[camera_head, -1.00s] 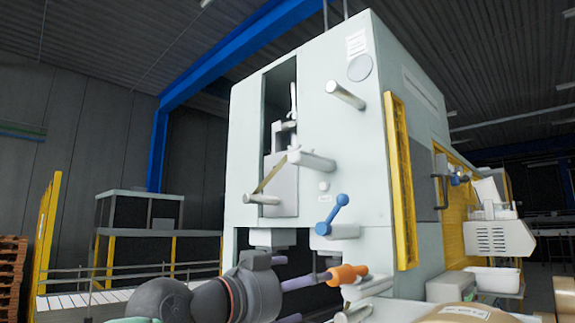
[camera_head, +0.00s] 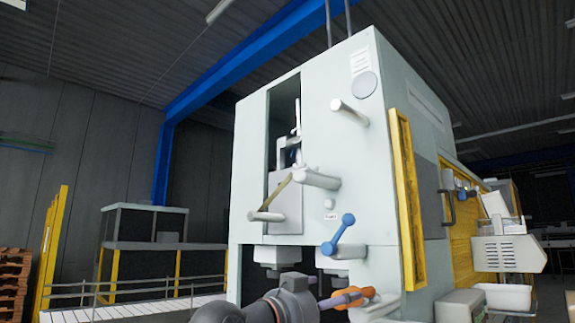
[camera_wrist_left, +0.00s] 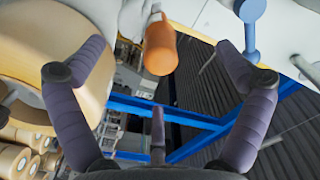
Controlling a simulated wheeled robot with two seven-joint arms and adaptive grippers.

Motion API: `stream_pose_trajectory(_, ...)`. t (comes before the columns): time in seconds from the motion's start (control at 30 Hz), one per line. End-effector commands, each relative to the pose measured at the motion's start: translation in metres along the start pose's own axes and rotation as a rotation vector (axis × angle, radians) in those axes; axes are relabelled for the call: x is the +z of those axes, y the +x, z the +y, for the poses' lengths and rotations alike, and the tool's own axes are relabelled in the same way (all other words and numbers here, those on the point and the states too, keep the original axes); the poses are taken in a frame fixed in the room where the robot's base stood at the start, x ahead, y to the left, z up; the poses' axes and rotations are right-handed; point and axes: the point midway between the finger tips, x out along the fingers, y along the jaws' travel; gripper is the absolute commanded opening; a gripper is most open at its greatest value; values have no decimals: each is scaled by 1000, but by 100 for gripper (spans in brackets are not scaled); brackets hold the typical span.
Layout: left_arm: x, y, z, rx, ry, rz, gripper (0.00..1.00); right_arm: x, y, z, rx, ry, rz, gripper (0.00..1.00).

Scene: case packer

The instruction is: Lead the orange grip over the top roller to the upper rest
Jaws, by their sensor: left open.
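The orange grip (camera_head: 368,293) is low in front of the machine in the head view. In the left wrist view the orange grip (camera_wrist_left: 160,48) lies between my spread fingers, apparently touching neither. My left gripper (camera_wrist_left: 160,60) is open, its purple fingers either side; in the head view my left gripper (camera_head: 345,298) overlaps the grip. On the machine face the top roller (camera_head: 348,112) is a pale peg near the upper right. A middle roller (camera_head: 318,179) and lower roller (camera_head: 266,216) have a tan strip (camera_head: 279,191) between them. I cannot tell which part is the upper rest.
A blue lever (camera_head: 338,235) sticks out of the machine face above the grip. A yellow guard (camera_head: 404,200) runs along the machine's right edge. A large tan roll (camera_wrist_left: 45,50) is close to the left finger in the wrist view. Open space lies left of the machine.

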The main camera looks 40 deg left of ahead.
Motion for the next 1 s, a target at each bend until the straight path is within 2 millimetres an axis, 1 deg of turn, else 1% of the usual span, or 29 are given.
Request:
stream_pose_trajectory(0.7, 0, 50, 0, 1, 0, -2, 100, 1, -16, -6, 0, 0, 0, 0)
stream_pose_trajectory(0.77, 0, 48, 0, 0, 0, -1, 100, 0, -14, -5, 0, 0, 0, 0)
stream_pose_trajectory(1.0, 0, 51, 0, 0, 0, 0, 100, 0, -13, -5, 0, 0, 0, 0)
